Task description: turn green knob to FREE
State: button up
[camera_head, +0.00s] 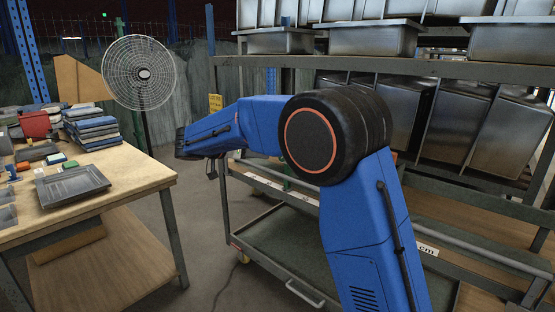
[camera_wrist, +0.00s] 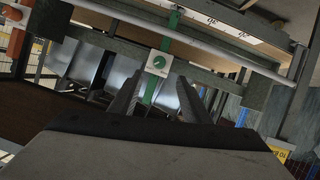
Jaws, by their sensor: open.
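The green knob (camera_wrist: 159,62) is a round green disc on a small white plate (camera_wrist: 152,71). The plate is fixed to a green upright post (camera_wrist: 172,24) in the wrist view. A light mark shows on the knob, but it is too small to read, and I cannot make out the word FREE. My gripper (camera_wrist: 159,84) is open and empty, its two dark fingers pointing toward the knob. The knob appears between and beyond the fingertips, apart from them. In the head view my blue arm hides the knob and my gripper.
A metal rack (camera_head: 300,61) with steel sinks (camera_head: 374,39) stands behind my arm. A grey cart tray (camera_head: 285,243) is below it. A wooden table (camera_head: 135,172) with a dark tray (camera_head: 73,185) is on the left, and a fan (camera_head: 139,73) stands behind it. Bare floor lies between.

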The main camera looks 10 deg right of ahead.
jog(key=x, duration=1.1)
jog(key=shift+w+d, duration=0.2)
jog(key=shift+d, duration=0.15)
jog(key=shift+f, duration=0.1)
jog(key=c, duration=1)
